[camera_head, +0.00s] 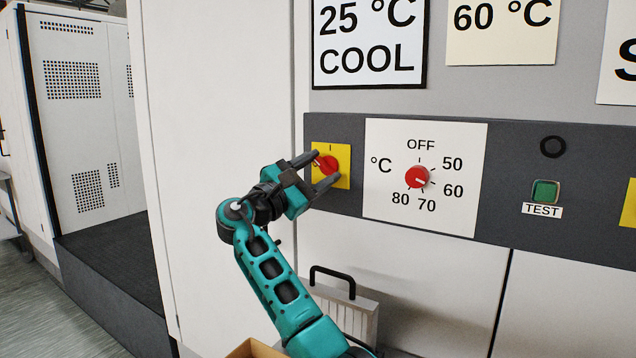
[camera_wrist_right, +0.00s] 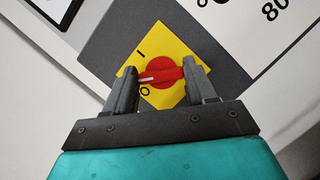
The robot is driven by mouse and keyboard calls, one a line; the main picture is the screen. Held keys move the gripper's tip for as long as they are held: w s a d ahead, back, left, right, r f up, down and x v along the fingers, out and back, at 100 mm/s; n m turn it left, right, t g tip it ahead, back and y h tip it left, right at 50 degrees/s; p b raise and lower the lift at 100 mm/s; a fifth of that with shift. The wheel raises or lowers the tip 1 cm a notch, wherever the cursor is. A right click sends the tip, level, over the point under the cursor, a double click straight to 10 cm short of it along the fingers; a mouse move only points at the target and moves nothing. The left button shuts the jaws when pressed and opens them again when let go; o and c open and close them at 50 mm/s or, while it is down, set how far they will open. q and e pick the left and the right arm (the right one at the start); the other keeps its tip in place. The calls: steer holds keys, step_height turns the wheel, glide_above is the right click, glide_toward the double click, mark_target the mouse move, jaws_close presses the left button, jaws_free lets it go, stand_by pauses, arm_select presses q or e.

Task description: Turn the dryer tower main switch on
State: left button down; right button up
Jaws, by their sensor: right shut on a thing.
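The dryer tower main switch is a red knob (camera_head: 327,163) on a yellow plate (camera_head: 343,152), at the left end of the dark control strip. My right gripper (camera_head: 325,168) reaches it from the lower left, a finger on each side. In the right wrist view, the gripper (camera_wrist_right: 160,72) is shut on the red knob (camera_wrist_right: 165,70), which sits between the fingertips. The yellow plate (camera_wrist_right: 177,38) carries I and O marks. The knob's white line points left in that view, between the marks and closer to O. My left gripper is not in view.
Right of the switch is a white temperature dial panel (camera_head: 460,200) with a red knob (camera_head: 417,176), then a green TEST button (camera_head: 545,192). Signs hang above. A black handle (camera_head: 332,275) stands below, near my arm. A white cabinet panel (camera_head: 215,120) is at left.

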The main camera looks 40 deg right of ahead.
steer(key=m+g+y+b, duration=0.1)
steer(key=m+g, duration=0.1)
steer(key=m, duration=0.3)
steer(key=shift+m, duration=0.3)
steer(key=m+y, duration=0.1)
steer(key=m, duration=0.1)
steer(key=m+y, duration=0.1)
steer(key=m, duration=0.2)
steer(key=shift+w+r+m+g, duration=0.1)
steer(key=shift+r+m+g, duration=0.05)
steer(key=shift+m+g, duration=0.15)
steer(key=shift+y, duration=0.3)
steer(key=o, duration=1)
steer(key=shift+o, duration=0.2)
steer(key=shift+a, duration=0.1)
steer(key=w+a, duration=0.1)
steer(key=a, duration=1.1)
steer(key=shift+w+a, duration=0.15)
steer(key=shift+a, duration=0.2)
